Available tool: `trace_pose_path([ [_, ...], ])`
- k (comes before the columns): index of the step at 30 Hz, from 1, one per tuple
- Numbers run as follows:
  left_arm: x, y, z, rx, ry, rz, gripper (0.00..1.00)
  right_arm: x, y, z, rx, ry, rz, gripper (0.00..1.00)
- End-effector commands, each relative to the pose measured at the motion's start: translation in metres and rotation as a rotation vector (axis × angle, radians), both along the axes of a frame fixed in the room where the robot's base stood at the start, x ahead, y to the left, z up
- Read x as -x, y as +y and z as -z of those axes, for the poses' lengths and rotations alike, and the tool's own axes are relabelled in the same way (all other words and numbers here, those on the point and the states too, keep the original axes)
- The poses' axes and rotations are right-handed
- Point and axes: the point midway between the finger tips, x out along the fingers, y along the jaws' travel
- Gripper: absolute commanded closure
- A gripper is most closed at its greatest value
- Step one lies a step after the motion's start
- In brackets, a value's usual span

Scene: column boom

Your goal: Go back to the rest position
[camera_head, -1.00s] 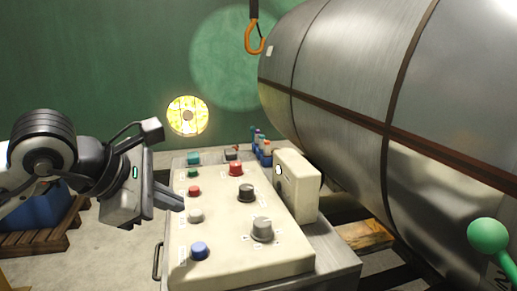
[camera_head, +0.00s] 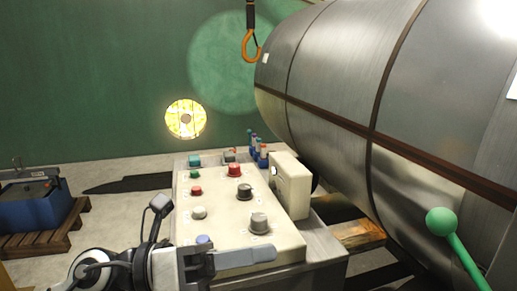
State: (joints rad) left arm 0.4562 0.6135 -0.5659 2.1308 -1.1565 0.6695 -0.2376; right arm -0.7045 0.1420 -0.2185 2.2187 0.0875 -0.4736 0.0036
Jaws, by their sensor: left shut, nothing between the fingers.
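My left gripper (camera_head: 240,259) comes in from the lower left, low in the view. Its fingers are shut with nothing between them and point right, in front of the near edge of the control panel (camera_head: 221,222). The gripper hides part of the panel's near edge, and the blue button (camera_head: 203,239) shows just above it. I cannot tell whether the fingers touch the panel. My right gripper is not in view.
A large metal tank (camera_head: 330,75) fills the right side. A green-knobbed lever (camera_head: 441,221) stands at the lower right. An orange hook (camera_head: 251,46) hangs above. A blue crate (camera_head: 32,208) sits on a pallet (camera_head: 50,238) at left. Floor between pallet and panel is clear.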

Motion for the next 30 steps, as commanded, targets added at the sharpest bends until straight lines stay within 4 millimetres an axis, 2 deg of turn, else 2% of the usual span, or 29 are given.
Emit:
trace_pose_path([
  [1,-0.003,0.003,-0.005,0.166,0.192,-0.033,1.00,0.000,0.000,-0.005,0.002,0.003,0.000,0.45],
  [2,-0.008,0.008,-0.007,0.266,0.309,-0.062,1.00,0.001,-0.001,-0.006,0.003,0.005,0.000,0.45],
  [5,-0.032,0.036,0.009,0.577,0.709,-0.183,1.00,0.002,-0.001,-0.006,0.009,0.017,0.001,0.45],
  [8,-0.050,0.071,0.061,0.860,1.128,-0.345,1.00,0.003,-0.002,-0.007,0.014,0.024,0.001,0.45],
  [10,-0.049,0.093,0.110,1.031,1.406,-0.468,1.00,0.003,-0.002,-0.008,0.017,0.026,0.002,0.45],
  [12,-0.036,0.110,0.159,1.165,1.640,-0.583,1.00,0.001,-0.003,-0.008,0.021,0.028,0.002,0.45],
  [15,-0.006,0.124,0.217,1.313,1.918,-0.727,1.00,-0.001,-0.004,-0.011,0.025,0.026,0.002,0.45],
  [18,0.027,0.130,0.259,1.416,2.124,-0.841,1.00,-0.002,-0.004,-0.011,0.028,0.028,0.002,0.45],
  [21,0.053,0.131,0.284,1.479,2.258,-0.916,1.00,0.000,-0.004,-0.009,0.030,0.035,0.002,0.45],
  [24,0.066,0.131,0.296,1.509,2.322,-0.952,1.00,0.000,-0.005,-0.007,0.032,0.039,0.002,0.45],
  [30,0.069,0.131,0.299,1.516,2.340,-0.960,1.00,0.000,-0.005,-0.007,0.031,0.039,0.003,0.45],
])
